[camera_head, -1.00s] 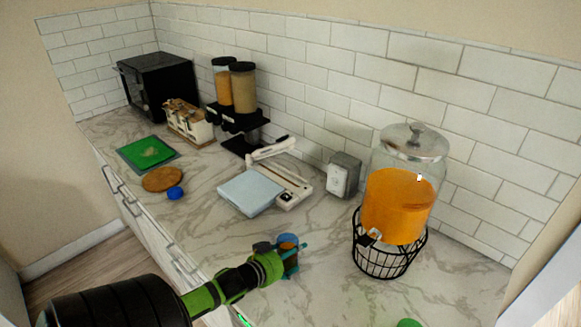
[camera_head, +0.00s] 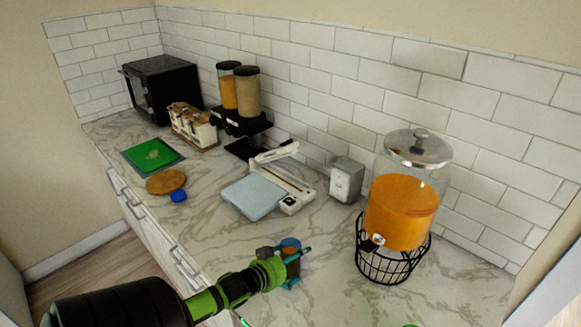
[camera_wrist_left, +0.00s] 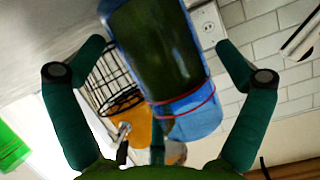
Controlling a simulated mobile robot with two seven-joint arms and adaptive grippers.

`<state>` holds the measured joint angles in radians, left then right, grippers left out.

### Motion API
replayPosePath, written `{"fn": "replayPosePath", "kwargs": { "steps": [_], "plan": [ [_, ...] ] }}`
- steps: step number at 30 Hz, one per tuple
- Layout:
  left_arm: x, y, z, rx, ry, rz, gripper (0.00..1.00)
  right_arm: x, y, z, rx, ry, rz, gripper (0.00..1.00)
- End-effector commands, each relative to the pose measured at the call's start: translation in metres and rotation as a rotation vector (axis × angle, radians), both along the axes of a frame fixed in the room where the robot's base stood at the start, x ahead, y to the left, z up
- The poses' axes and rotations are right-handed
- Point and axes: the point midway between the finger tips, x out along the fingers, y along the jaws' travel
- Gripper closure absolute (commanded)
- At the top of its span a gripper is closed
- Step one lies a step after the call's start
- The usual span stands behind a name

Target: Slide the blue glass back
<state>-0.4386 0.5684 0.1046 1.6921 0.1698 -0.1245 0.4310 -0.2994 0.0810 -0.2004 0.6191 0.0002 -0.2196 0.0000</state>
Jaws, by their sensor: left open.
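The blue glass (camera_head: 290,243) stands on the marble counter near its front edge, mostly hidden behind my left gripper (camera_head: 284,264) in the head view. In the left wrist view the blue glass (camera_wrist_left: 190,122) fills the middle, with a thin red line around it and a dark inside. My left gripper is open, with one green finger on each side of the glass. My right gripper is not in view.
Behind and right of the glass stands an orange drink dispenser (camera_head: 402,212) on a black wire stand (camera_head: 384,265). A white sealing device (camera_head: 254,197) lies behind the glass. Counter between is clear.

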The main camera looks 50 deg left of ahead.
Motion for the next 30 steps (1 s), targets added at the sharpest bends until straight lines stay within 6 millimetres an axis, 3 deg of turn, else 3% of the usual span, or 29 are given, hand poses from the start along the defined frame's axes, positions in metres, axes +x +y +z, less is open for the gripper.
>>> {"fn": "replayPosePath", "kwargs": {
  "steps": [5,21,30],
  "plan": [
    [-0.013,-0.001,0.004,-0.001,0.002,0.0,0.0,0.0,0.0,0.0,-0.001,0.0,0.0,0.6],
    [-0.099,-0.007,0.04,-0.001,0.003,0.001,0.0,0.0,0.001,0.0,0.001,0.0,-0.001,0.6],
    [-0.111,-0.008,0.046,0.0,0.001,0.001,0.0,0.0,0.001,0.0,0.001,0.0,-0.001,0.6]
  ]
}}
